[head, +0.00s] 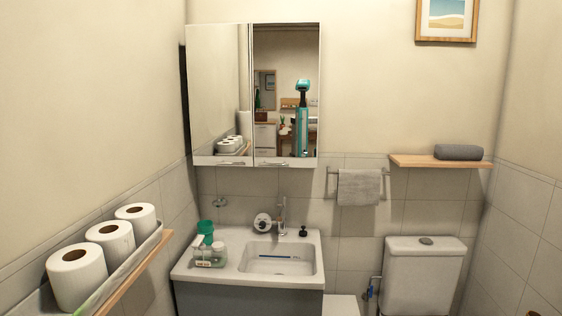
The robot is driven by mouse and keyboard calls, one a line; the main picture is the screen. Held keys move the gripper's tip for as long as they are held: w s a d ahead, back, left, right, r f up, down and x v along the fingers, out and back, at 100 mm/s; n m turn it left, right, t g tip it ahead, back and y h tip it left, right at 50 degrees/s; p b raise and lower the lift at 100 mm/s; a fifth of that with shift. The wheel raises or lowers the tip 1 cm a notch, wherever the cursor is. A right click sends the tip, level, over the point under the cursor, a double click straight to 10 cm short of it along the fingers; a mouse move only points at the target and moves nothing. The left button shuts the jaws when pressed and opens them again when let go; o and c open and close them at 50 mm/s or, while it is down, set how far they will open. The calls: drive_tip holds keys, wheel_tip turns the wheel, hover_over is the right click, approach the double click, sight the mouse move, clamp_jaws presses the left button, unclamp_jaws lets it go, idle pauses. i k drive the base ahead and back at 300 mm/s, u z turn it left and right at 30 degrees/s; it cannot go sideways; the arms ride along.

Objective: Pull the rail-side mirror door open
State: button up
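A wall cabinet with two mirror doors hangs above the basin. The rail-side mirror door (287,60) is the right one, nearer the towel rail (357,172). It looks shut, with a small metal handle (273,163) at its lower left. The left mirror door (217,75) also looks shut, with a handle (232,163) at its lower right. My teal body shows as a reflection in the right door. My gripper is not in view.
A wooden shelf (432,161) holds a grey roll (459,152). Toilet rolls (110,241) line the left ledge. The space before the doors looks clear.

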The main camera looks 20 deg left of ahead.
sight(286, 55)
drive_tip(key=u, duration=0.05)
drive_tip(key=i, duration=1.15)
drive_tip(key=z, duration=1.05)
drive_tip(key=k, duration=0.1)
drive_tip(key=u, duration=2.85)
drive_tip(key=k, duration=0.2)
drive_tip(key=u, duration=1.75)
